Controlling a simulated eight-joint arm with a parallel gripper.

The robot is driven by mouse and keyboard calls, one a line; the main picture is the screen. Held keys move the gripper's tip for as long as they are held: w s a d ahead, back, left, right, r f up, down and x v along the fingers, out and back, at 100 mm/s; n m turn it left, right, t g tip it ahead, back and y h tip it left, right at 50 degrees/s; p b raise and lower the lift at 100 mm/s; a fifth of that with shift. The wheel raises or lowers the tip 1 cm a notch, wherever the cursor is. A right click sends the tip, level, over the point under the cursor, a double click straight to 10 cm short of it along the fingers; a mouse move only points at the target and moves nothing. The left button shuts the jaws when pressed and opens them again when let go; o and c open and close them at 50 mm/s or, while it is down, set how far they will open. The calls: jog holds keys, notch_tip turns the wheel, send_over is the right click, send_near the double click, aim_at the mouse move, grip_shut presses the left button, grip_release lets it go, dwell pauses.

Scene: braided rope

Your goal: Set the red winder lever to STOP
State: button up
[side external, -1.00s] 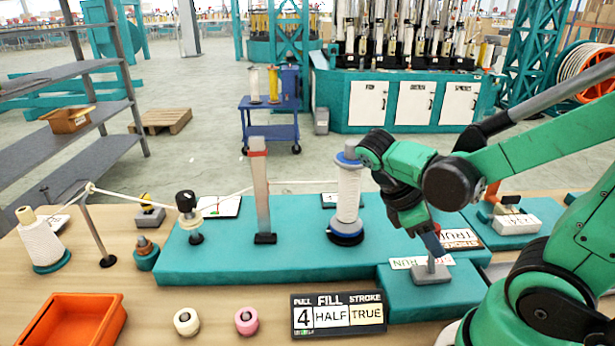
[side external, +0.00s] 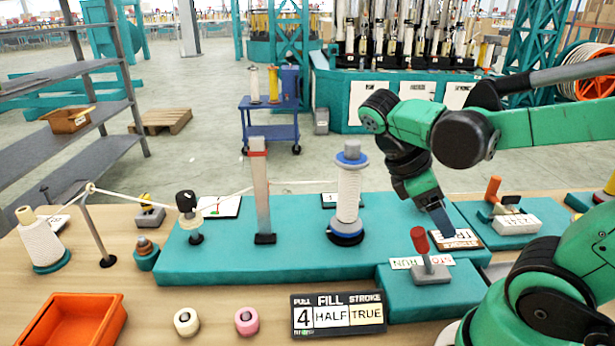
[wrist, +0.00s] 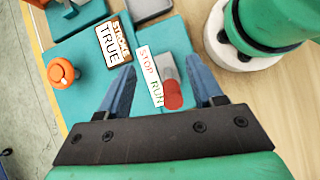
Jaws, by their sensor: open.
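The red winder lever (side external: 419,240) stands on its grey base on a low teal block, right of centre. Its red knob leans left in the side view, over the RUN end of the STOP/RUN label (side external: 405,263). In the wrist view, the red knob (wrist: 172,95) is beside the word RUN on the label (wrist: 150,76), with STOP farther up. My gripper (side external: 445,228) is open and empty, just behind and right of the knob in the side view. In the wrist view, the knob appears between the open fingers (wrist: 163,82), nearer the right one; I see no contact.
A STROKE/TRUE plate (side external: 455,239) lies behind the lever, close to my fingers. An orange-handled device (side external: 493,190) stands to the right. A white spool (side external: 348,195) stands on the teal platform (side external: 290,250) to the left. A FILL display (side external: 338,314) is in front.

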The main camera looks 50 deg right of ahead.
notch_tip(320, 180, up, 15)
jog(key=shift+r, duration=0.15)
dwell(0.4)
jog(key=w+a+f+m+t+y, duration=0.2)
jog(key=w+a+f+m+t, duration=0.1)
jog(key=w+f+t, duration=0.3)
jog(key=w+a+f+m+t+y, duration=0.2)
jog(key=w+a+f+t, duration=0.3)
jog(key=f, duration=0.5)
jog(key=shift+w+a+f+m+t, duration=0.25)
jog(key=shift+w+m+t, duration=0.2)
jog(key=shift+m+t, duration=0.35)
